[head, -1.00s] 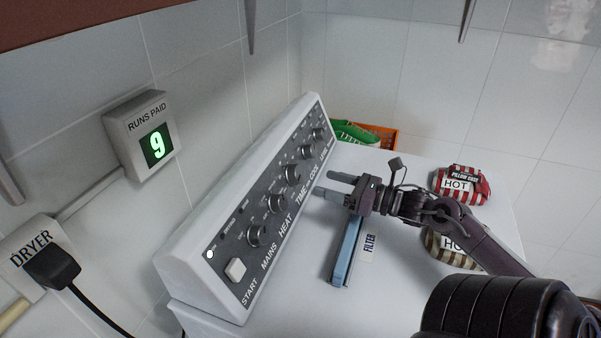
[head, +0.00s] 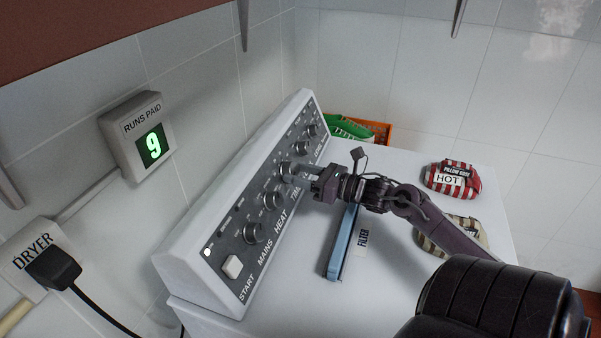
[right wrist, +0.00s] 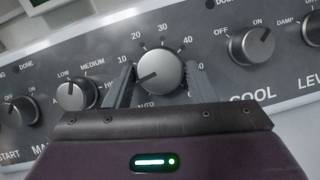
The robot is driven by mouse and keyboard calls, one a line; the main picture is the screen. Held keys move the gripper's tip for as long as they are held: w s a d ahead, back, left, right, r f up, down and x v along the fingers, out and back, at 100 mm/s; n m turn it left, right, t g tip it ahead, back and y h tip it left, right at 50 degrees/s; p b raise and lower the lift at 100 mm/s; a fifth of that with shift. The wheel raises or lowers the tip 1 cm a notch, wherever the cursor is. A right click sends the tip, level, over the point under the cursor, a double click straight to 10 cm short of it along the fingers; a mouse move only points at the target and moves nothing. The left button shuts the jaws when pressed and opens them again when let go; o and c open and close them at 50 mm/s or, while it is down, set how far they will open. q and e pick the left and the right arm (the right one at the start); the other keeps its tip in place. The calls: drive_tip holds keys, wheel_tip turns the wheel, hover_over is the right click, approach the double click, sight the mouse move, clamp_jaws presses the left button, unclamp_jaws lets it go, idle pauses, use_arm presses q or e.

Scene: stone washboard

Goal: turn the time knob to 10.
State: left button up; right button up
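The time knob (right wrist: 160,72) is a round silver knob on the dark panel strip, ringed by minute numbers from 10 upward, with AUTO printed below. Its dark pointer line aims to the lower left, below the 10 mark. In the head view the time knob (head: 284,169) is partly covered by my fingers. My right gripper (head: 292,174) reaches the panel from the right. In the right wrist view its two fingers (right wrist: 159,84) stand apart on either side of the knob; firm contact cannot be told. My left gripper is not in view.
The heat knob (right wrist: 77,96) and cool knob (right wrist: 252,46) flank the time knob closely. A blue filter (head: 342,243) lies beneath my arm. A red striped bag (head: 451,180) and a brown striped bag (head: 455,236) lie to the right. An orange basket (head: 380,132) stands behind.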

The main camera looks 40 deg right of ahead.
drive_tip(key=c, duration=0.5)
drive_tip(key=m+h+p, duration=0.1)
drive_tip(key=m, duration=0.1)
drive_tip(key=m+h+p, duration=0.1)
drive_tip(key=m, duration=0.1)
drive_tip(key=m+h+p, duration=0.1)
drive_tip(key=m, duration=0.1)
drive_tip(key=shift+a+r+p, duration=0.2)
drive_tip(key=shift+r+p, duration=0.1)
drive_tip(key=shift+p, duration=0.1)
drive_tip(key=m+h+p, duration=0.1)
drive_tip(key=m+p, duration=0.1)
drive_tip(key=shift+m, duration=0.4)
drive_tip(key=shift+a+m+h+p, duration=0.1)
drive_tip(key=shift+m+h+p, duration=0.2)
drive_tip(key=shift+m+h, duration=0.15)
